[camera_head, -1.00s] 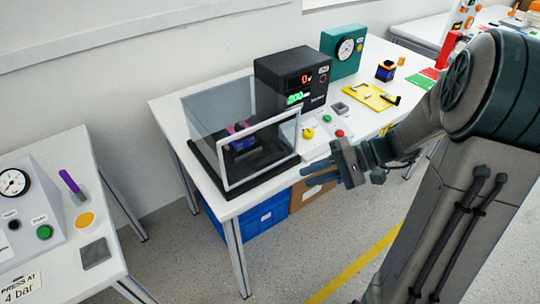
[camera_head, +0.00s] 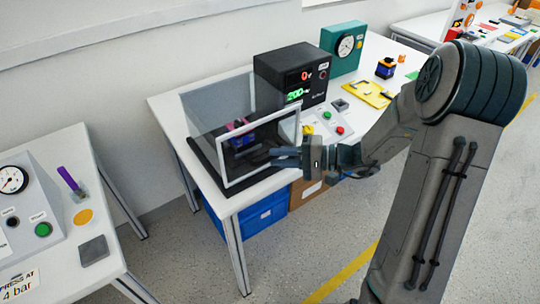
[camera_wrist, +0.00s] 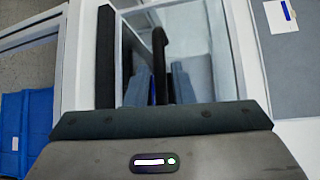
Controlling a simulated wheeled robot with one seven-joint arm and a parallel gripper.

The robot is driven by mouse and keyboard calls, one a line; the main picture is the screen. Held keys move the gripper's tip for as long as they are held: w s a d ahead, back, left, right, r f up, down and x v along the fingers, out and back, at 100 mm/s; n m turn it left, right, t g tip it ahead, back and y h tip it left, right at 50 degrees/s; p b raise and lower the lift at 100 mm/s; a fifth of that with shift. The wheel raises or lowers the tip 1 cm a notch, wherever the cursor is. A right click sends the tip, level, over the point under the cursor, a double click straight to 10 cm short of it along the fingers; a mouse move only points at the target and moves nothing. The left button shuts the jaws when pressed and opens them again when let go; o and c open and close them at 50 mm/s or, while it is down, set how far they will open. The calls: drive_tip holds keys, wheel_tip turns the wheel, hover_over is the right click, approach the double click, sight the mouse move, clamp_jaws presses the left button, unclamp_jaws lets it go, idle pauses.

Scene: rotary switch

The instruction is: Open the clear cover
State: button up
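The clear cover (camera_head: 215,107) is a see-through box on a black base, with a white-framed front panel (camera_head: 224,165). It looks closed. Blue and pink parts (camera_head: 239,132) show inside it. My gripper (camera_head: 276,157) is in front of the panel's right part, with its two fingers apart. In the wrist view, my gripper's fingers (camera_wrist: 160,88) point at the white-framed panel (camera_wrist: 231,50). An upright dark bar (camera_wrist: 159,45) shows between the fingers. I cannot tell whether the fingers touch the bar or the panel.
A black box with a lit display (camera_head: 295,75) stands behind the cover. A small panel with coloured buttons (camera_head: 325,128) is on the white table (camera_head: 172,110), close to my arm. A blue crate (camera_head: 255,217) is under the table. Another white table (camera_head: 125,240) stands at the left.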

drive_tip(key=shift+x, duration=1.5)
clamp_jaws()
drive_tip(key=shift+r, duration=0.15)
